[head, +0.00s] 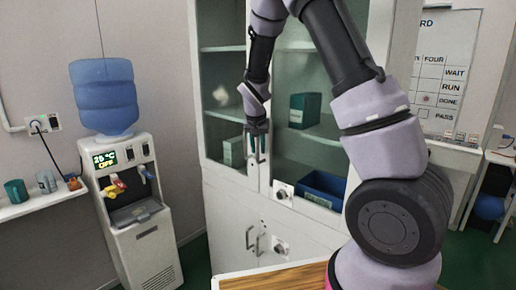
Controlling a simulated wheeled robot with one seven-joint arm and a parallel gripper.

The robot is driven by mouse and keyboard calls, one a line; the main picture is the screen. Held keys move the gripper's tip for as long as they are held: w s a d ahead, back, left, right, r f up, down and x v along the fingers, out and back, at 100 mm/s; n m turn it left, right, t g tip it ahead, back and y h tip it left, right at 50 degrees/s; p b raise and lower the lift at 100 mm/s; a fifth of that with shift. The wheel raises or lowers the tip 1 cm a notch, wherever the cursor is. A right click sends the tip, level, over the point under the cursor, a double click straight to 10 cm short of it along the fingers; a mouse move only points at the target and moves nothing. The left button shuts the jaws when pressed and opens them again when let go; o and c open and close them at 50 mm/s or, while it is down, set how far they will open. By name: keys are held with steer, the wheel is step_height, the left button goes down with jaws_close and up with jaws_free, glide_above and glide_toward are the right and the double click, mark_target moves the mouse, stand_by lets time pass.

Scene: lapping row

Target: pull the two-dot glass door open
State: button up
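A pale cabinet (196,92) with upper glass doors stands in the middle of the head view. The left glass door (222,75) and the right glass door (285,75) both look shut. I cannot make out dot marks on either, so I cannot tell which is the two-dot door. My gripper (257,149) points down in front of the seam between the doors, at handle height. Its two teal-tipped fingers look apart. An upright handle (262,157) shows at the fingertips; whether they touch it is unclear. My gripper hides part of the handle area.
Lower cabinet doors carry handles (249,238) and a round lock (280,248). A water dispenser (140,235) stands to the left, beside a wall shelf (40,203) with cups. A wooden-topped surface (285,278) is at the front. My arm covers the cabinet's right side.

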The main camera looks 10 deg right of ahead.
jaws_close()
steer(key=shift+r, duration=0.1)
stand_by(1.2)
